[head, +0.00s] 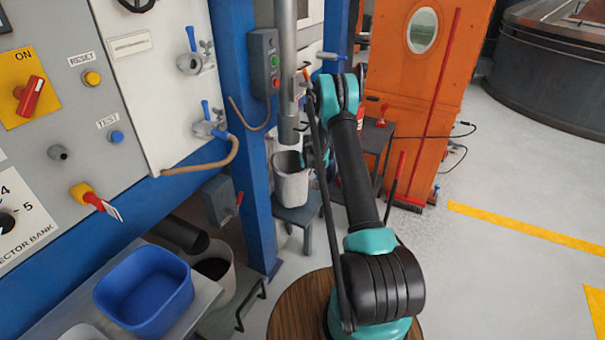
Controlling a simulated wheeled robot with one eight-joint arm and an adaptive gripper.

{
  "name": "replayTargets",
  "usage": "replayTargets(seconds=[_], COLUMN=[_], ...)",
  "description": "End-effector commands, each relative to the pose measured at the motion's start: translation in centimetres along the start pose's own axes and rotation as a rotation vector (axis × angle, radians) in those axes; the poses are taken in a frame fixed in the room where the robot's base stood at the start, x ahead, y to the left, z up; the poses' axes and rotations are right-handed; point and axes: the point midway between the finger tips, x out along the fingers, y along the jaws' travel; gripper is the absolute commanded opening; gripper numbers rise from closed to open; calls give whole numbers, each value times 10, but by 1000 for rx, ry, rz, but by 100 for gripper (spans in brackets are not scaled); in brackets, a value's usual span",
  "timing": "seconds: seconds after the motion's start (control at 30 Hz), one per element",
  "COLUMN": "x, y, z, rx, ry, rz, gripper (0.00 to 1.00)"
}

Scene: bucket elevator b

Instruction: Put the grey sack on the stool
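A light grey, open-topped sack (291,187) stands upright near the middle of the head view, below a vertical grey pipe. It appears to rest on a dark grey stool (296,214); the contact is partly hidden. My arm rises in front and bends away at its teal elbow. The far end of the arm is mostly hidden behind its own links, close to the right side of the sack's rim. The fingers of my gripper cannot be made out, nor whether they touch the sack.
A blue tub (146,290) sits on a grey bench at lower left, beside a pale bin (219,280). A blue post (246,140) stands left of the sack. An orange door panel (425,90) stands behind a dark table (378,140). Floor at right is clear.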

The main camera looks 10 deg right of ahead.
Motion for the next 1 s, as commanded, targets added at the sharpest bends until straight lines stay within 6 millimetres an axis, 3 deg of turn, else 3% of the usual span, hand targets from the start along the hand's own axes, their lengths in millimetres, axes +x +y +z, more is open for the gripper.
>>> replayTargets(seconds=[0.37, 0.73, 0.77, 0.9, 1.0], x=[29, 33, 33, 33, 33], y=[3, 3, 3, 3, 3], z=[16, 18, 18, 18, 18], rx=[0, 0, 0, 0, 0], ry=[0, 0, 0, 0, 0], rz=[0, 0, 0, 0, 0], gripper=[0, 0, 8, 26, 26])
